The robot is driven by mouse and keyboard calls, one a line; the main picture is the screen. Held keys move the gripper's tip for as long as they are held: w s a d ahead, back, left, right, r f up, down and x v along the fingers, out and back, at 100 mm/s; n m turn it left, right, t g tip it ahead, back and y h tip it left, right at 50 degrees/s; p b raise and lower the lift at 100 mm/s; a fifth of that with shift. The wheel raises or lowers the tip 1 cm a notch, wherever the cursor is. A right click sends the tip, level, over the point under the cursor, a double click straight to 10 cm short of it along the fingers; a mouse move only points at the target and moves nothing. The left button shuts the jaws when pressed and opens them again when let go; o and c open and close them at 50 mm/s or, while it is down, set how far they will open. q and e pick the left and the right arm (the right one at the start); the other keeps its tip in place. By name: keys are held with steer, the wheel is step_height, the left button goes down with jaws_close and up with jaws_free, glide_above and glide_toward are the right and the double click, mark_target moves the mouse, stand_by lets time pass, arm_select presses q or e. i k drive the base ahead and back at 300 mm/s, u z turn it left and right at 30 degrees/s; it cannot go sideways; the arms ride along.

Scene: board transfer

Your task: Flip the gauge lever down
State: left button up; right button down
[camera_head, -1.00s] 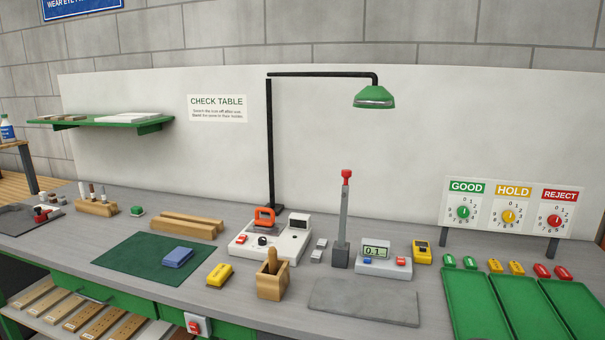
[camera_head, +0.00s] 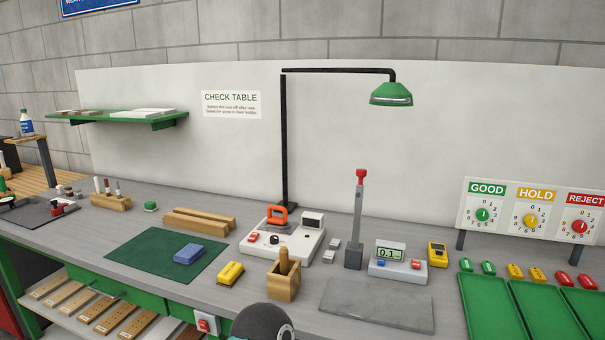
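The gauge lever (camera_head: 359,205) is a grey upright bar with a red knob (camera_head: 361,173) on top. It rises from a dark grey base (camera_head: 353,256) on the bench, and it stands up, nearly vertical. Just right of it is a grey gauge box (camera_head: 412,269) with a display (camera_head: 389,253) that seems to read 0.1, and a blue and a red button. Neither gripper is in view. A dark rounded part with a pale ring shows at the bottom edge; I cannot tell which part of me it is.
A grey slab (camera_head: 376,306) lies in front of the gauge. A wooden holder (camera_head: 284,281) and a white device with an orange handle (camera_head: 282,242) stand left of the lever. A yellow meter (camera_head: 437,254) stands right. A black lamp post (camera_head: 284,140) rises behind; green trays (camera_head: 492,308) lie right.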

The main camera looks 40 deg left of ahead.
mark_target(360, 173)
steer(key=z, duration=0.85)
steer(key=i, duration=0.1)
steer(key=u, duration=2)
steer(key=k, duration=0.6)
steer(key=u, duration=0.1)
steer(key=i, duration=0.6)
steer(key=z, duration=0.15)
steer(key=k, duration=0.6)
steer(key=u, duration=0.15)
steer(key=i, duration=0.5)
